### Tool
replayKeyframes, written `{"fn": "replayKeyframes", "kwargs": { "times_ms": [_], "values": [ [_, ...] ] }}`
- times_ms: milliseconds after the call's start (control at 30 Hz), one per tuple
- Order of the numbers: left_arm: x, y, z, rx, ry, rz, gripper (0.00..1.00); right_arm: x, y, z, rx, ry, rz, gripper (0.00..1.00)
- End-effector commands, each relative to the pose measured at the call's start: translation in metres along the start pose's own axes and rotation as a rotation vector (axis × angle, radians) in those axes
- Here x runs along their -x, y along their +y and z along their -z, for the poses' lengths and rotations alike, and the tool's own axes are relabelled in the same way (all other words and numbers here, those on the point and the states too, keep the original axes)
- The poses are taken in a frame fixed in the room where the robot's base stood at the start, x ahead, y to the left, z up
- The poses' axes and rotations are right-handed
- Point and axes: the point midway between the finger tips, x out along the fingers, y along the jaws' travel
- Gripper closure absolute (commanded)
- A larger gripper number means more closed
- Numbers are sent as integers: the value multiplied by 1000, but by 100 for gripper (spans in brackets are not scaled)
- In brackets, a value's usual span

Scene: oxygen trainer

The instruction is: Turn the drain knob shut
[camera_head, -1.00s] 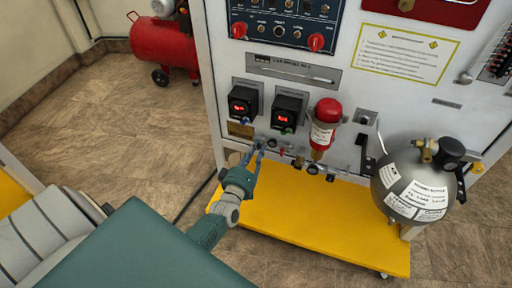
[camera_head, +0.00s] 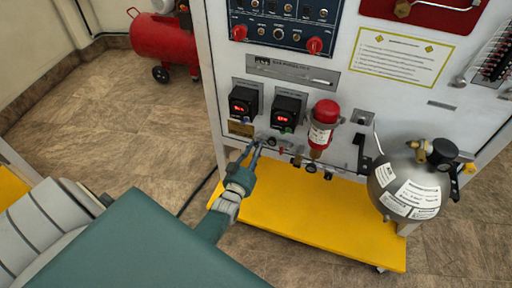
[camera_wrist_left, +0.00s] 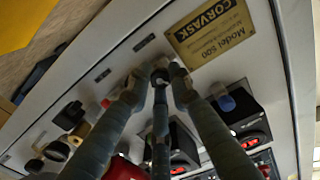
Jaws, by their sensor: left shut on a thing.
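My left gripper (camera_head: 256,145) reaches the lower part of the white panel (camera_head: 229,69), below the two small red-digit displays. In the left wrist view its fingers (camera_wrist_left: 158,73) close around a small dark knob (camera_wrist_left: 160,76) beneath the brass-coloured "Model 500" plate (camera_wrist_left: 208,33). I take this to be the drain knob. Its face is mostly covered by the fingers, so its turn angle cannot be read. In the head view the fingertips hide it. My right gripper is not in view.
More small fittings and a red-topped cylinder (camera_head: 324,113) are right of the gripper. A grey round bottle (camera_head: 407,184) stands farther right. A yellow base shelf (camera_head: 310,227) lies below. A red compressor (camera_head: 160,47) stands on the floor behind left.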

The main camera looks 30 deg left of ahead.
Motion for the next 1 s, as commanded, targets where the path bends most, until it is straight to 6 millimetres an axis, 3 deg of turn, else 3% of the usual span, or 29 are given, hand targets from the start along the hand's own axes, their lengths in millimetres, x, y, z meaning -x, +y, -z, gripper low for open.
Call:
{"fn": "replayKeyframes", "kwargs": {
  "times_ms": [600,1000],
  "values": [
    [1,1,-3,-534,-5,-2,100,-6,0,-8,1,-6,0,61],
    [1,0,-3,-697,-5,-2,100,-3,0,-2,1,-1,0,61]
  ]
}}
